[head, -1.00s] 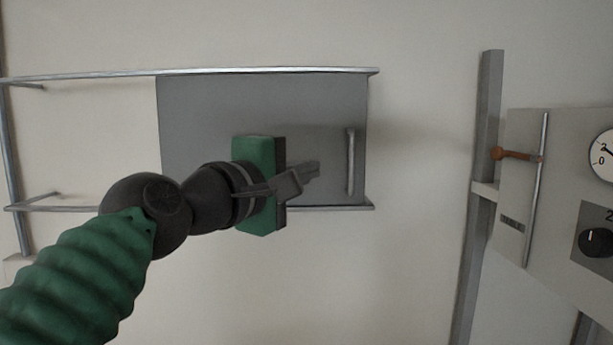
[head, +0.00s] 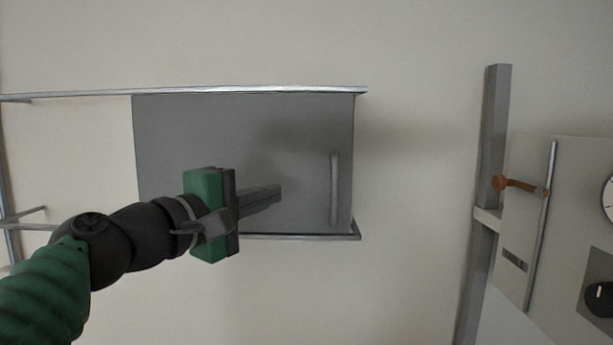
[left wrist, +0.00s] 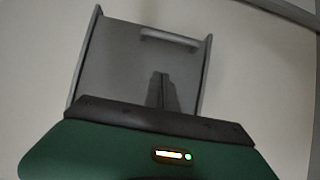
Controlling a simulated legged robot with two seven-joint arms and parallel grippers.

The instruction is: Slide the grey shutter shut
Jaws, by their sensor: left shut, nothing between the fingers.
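The grey shutter (head: 235,130) is a flat panel between two metal rails against the pale wall, at the right end of the rails in the head view. Its upright bar handle (head: 335,188) is near its right edge. My left gripper (head: 278,192) is shut and empty, in front of the shutter and to the left of the handle, apart from it. Its arm hides the panel's lower left part. The left wrist view also shows the shutter (left wrist: 120,60), the handle (left wrist: 169,38) and my left fingers (left wrist: 161,80). My right gripper is not in view.
The upper rail (head: 240,90) and lower rail (head: 300,237) run left past the panel. A grey post (head: 490,150) stands at the right, beside a panel with a dial, a black knob (head: 599,297) and an orange-brown lever (head: 520,186). The wall between is clear.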

